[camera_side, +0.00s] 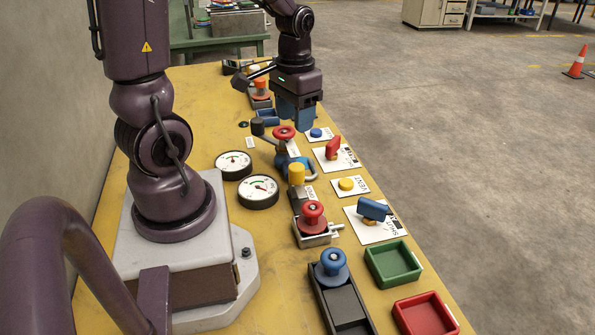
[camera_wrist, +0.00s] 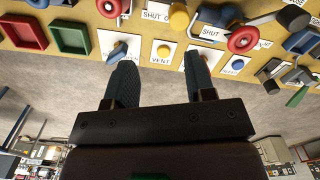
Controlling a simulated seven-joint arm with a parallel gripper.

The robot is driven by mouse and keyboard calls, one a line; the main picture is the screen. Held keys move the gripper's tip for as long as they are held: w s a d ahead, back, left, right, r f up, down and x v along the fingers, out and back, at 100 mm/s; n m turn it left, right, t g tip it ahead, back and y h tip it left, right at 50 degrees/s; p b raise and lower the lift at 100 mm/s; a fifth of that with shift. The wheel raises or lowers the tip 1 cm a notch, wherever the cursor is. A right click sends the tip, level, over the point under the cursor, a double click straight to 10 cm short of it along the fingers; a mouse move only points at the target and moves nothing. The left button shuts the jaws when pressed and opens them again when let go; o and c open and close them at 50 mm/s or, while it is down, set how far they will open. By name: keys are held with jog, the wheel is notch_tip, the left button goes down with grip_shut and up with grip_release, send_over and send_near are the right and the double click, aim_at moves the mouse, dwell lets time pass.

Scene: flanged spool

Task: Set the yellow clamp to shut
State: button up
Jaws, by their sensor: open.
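The yellow clamp (camera_side: 297,173) shows in the side view near the middle of the bench, its yellow-topped handle standing up from a dark base. It also shows in the wrist view (camera_wrist: 179,17) at the top edge, beside a label reading "SHUT". The rest of its mechanism is partly hidden.
A blue valve with a red wheel (camera_side: 284,132) stands close behind the clamp; a red spool (camera_side: 312,212) stands in front. The yellow VENT button (camera_side: 347,184), red-handled valve (camera_side: 333,147) and blue-handled valve (camera_side: 374,209) are to the right. Two gauges (camera_side: 258,190) lie left.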

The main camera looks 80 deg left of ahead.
aim_at(298, 166)
jog(key=shift+m, duration=0.7)
jog(key=a+f, duration=0.1)
jog(key=f, duration=0.4)
jog(key=w+a+f, duration=0.1)
jog(key=f, duration=0.5)
jog(key=a+f, duration=0.2)
jog(key=f, duration=0.4)
jog(key=shift+w, duration=0.3)
